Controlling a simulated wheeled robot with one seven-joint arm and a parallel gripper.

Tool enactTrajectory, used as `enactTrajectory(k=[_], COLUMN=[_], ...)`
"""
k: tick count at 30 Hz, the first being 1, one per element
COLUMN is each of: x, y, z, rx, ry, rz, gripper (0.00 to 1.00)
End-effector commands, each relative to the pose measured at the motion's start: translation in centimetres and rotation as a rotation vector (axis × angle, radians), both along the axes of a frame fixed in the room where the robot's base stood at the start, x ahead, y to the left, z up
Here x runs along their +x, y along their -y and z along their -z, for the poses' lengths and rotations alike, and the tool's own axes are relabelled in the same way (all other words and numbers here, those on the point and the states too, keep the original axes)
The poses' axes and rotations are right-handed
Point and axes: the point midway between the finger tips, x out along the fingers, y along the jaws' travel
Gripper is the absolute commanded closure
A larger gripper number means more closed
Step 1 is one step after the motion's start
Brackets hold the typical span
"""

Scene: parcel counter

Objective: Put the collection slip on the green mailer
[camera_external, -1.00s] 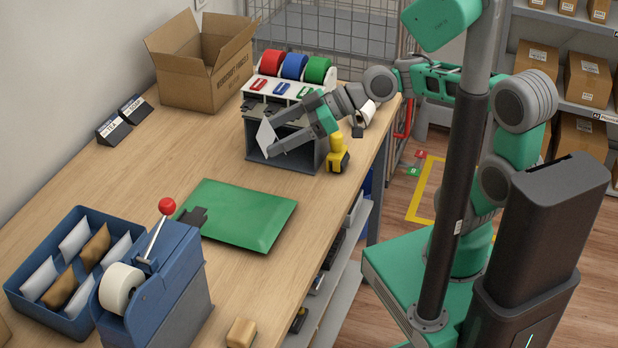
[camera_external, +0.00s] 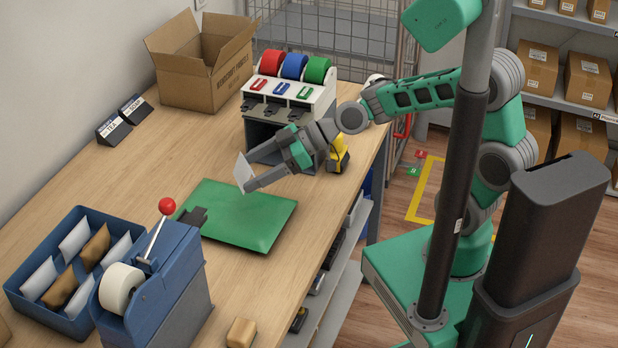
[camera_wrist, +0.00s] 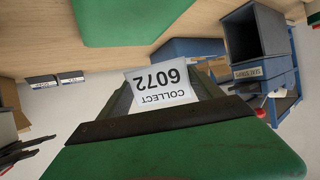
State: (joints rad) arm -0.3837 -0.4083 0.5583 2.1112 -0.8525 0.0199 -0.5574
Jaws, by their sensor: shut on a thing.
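The collection slip (camera_external: 244,172) is a small white card in my gripper (camera_external: 250,182). In the wrist view the slip (camera_wrist: 161,86) shows the words COLLECT 6072, upside down, between the fingers. My gripper is shut on it and holds it tilted above the far edge of the green mailer. The green mailer (camera_external: 250,220) lies flat on the wooden counter, and part of it also shows at the top of the wrist view (camera_wrist: 130,18). A dark grey piece (camera_external: 196,216) lies at its left edge.
A tape dispenser rack (camera_external: 320,98) with red, blue and green rolls stands behind my gripper, with a yellow item (camera_external: 338,158) beside it. A blue machine (camera_external: 170,285) with a red-knobbed lever and a blue tray (camera_external: 18,298) of packets stand front left. An open carton (camera_external: 188,83) is at the back.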

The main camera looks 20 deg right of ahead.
Motion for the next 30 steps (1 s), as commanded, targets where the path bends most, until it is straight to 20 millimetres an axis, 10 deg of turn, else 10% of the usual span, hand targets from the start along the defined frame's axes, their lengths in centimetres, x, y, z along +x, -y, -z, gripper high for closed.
enactTrajectory(k=[15, 26, 27, 30], x=[3.2, 3.2, 3.2, 3.2], y=[-3.5, -3.4, -3.4, -3.4], z=[8.7, 9.2, 9.1, 9.0], rx=[-0.001, 0.000, 0.000, 0.000], ry=[-0.003, 0.000, 0.000, 0.000], rz=[0.000, 0.000, 0.000, 0.000], gripper=[0.62, 0.62, 0.25, 0.16])
